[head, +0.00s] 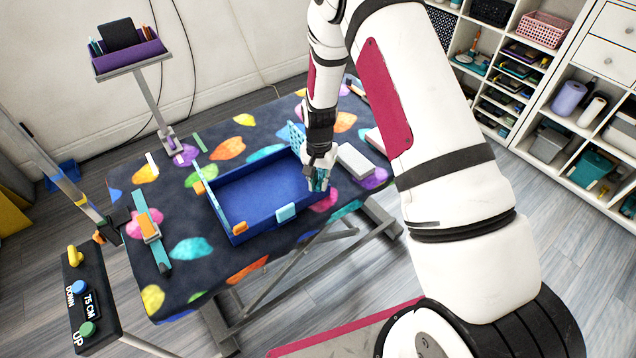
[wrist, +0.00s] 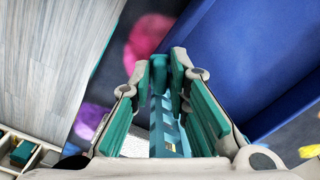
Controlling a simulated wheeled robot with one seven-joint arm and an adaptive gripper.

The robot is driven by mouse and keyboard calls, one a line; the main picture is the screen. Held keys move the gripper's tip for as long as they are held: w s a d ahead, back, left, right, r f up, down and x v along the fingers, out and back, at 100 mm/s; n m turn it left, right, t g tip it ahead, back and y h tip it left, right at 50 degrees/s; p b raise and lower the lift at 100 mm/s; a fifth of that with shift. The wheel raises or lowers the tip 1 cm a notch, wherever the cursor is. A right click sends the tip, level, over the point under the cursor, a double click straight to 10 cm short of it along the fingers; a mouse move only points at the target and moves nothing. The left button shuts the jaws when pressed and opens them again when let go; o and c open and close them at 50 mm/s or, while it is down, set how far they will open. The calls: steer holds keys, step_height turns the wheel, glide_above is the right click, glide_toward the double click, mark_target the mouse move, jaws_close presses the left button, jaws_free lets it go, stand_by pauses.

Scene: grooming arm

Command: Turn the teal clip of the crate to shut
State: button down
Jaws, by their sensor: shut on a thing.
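The crate (head: 226,229) is blue and open at the top, standing on the patterned table. My gripper (head: 319,184) is at the crate's right end, pointing down. In the wrist view my gripper (wrist: 172,68) has its teal-padded fingers closed around a narrow teal piece, which looks like the teal clip (wrist: 158,72). A light-blue slotted panel (wrist: 164,128) runs below it between the fingers. The crate's blue wall (wrist: 222,62) is close on the right. In the head view my fingers hide the clip, and I cannot tell its angle.
A light-blue lattice panel (head: 296,138) stands at the crate's far right corner. A pale block (head: 355,160) lies just right of my gripper. The crate's front carries an orange clip (head: 240,228) and a light-blue one (head: 286,212). A teal and orange tool (head: 150,228) lies left.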

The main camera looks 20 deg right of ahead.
steer(key=shift+m, duration=1.4)
steer(key=shift+m+b, duration=0.4)
steer(key=shift+m, duration=1)
steer(key=c, duration=1.9)
jaws_free()
steer(key=shift+m, duration=0.5)
steer(key=shift+c, duration=0.2)
steer(key=o, duration=0.4)
